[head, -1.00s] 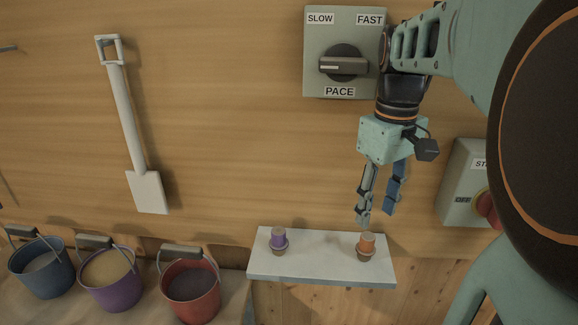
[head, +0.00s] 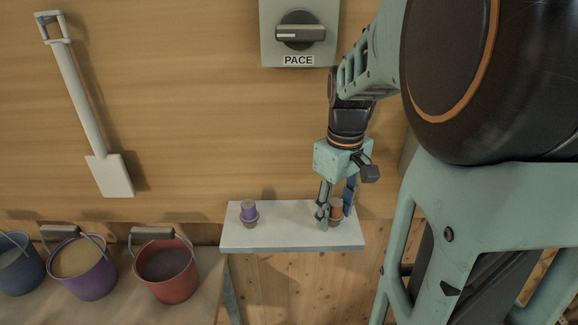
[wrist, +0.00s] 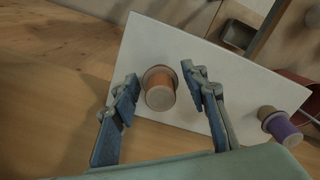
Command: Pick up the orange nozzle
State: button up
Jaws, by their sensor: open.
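The orange nozzle (head: 336,210) stands on the right part of a small white shelf (head: 282,238). In the wrist view the orange nozzle (wrist: 160,90) shows as a short orange cup shape with a paler top, between the two fingers. My gripper (head: 336,213) is open and lowered around the nozzle, with a finger on either side. In the wrist view my gripper (wrist: 161,82) shows gaps beside the nozzle, narrower on the left; whether the left finger touches is unclear. One finger partly hides the nozzle in the head view.
A purple nozzle (head: 249,211) stands on the left part of the shelf, also visible in the wrist view (wrist: 283,127). Red (head: 166,274), purple (head: 86,273) and blue (head: 18,268) buckets stand at lower left. A pace dial (head: 300,32) is on the wall above.

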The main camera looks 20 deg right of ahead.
jog(key=c, duration=1.1)
jog(key=shift+r, duration=0.15)
